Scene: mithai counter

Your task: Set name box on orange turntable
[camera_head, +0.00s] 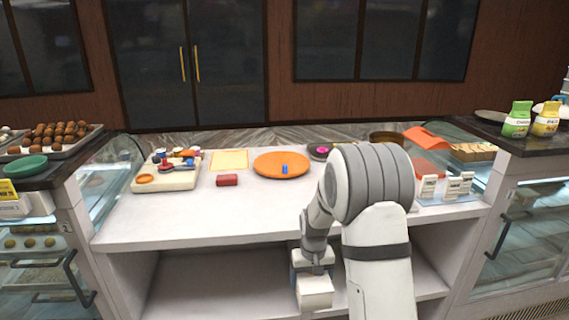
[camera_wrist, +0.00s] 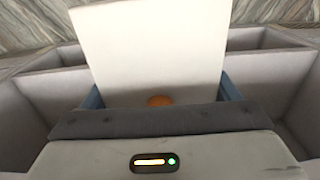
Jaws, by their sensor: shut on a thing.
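My gripper (camera_wrist: 160,95) is shut on a plain cream-white, flat-faced thing (camera_wrist: 155,45), taken as the name box. It stands up large between the two bluish fingers in the wrist view. No writing shows on the face toward the camera, and a small orange spot (camera_wrist: 160,101) shows at its lower edge. In the head view my gripper (camera_head: 313,278) is low in front of the counter, and the held thing cannot be clearly told apart from it. The orange turntable (camera_head: 265,166) lies flat on the counter, behind and left of my arm. A small blue piece (camera_head: 285,169) is on it.
A cream board with coloured pieces (camera_head: 165,181) is at the counter's left. White printed cards (camera_head: 453,187) stand at right. The counter's front left (camera_head: 200,225) is clear.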

